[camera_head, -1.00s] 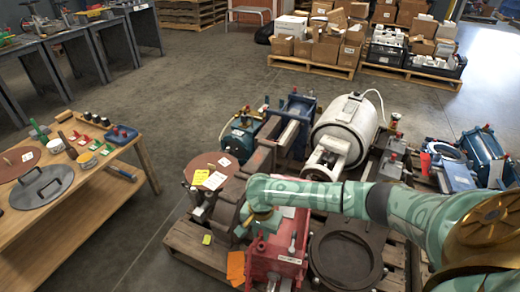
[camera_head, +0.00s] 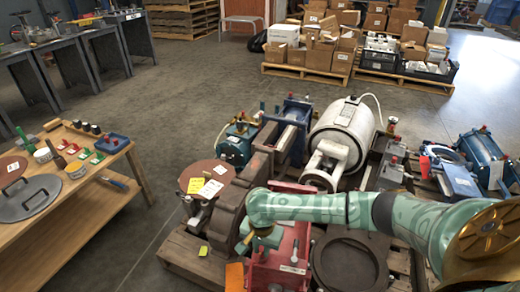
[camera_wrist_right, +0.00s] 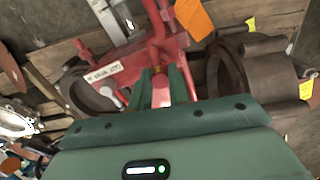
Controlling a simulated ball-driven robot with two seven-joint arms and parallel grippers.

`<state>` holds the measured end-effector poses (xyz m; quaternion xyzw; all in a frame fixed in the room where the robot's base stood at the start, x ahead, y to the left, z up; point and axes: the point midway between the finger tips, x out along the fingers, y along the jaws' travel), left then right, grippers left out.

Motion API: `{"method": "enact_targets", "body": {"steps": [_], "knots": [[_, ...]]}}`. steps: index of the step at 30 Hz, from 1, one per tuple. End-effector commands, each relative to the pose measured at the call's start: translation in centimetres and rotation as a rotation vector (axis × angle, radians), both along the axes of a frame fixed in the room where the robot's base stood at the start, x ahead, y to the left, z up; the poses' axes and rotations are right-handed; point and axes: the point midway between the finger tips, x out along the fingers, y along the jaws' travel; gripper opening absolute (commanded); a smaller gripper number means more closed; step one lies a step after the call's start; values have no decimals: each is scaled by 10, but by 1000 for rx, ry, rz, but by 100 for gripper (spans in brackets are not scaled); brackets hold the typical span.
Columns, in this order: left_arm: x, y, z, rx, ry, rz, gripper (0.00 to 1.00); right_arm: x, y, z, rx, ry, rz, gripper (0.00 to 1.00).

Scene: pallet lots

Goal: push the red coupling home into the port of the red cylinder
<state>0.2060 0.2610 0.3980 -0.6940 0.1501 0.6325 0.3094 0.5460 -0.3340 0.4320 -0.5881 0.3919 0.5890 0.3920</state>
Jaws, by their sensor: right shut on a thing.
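The red cylinder (camera_head: 290,262) is a boxy red machine with a white label, on the pallet in the lower middle of the head view. It also fills the upper middle of the right wrist view (camera_wrist_right: 128,62). My right gripper (camera_head: 262,236) reaches over its left side. In the wrist view the green fingers (camera_wrist_right: 160,88) are shut on a red piece between them, the red coupling (camera_wrist_right: 161,97). A small brass-coloured part shows at the fingertips, against the red body. The port is hidden there, so I cannot tell how deep the coupling sits. My left gripper is out of view.
A brown cast housing (camera_head: 228,200) stands close left of the red cylinder. A dark round plate (camera_head: 348,262) lies to its right, and a white tank (camera_head: 343,128) stands behind. An orange tag (camera_head: 235,277) hangs beside it.

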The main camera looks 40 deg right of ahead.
Motion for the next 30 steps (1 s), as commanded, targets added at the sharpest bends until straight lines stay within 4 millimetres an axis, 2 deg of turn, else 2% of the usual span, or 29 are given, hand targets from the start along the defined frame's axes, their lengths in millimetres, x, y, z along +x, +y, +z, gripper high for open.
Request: {"method": "enact_targets", "body": {"steps": [30], "knots": [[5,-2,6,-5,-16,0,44,0,1,-1,1,-2,0,0]]}}
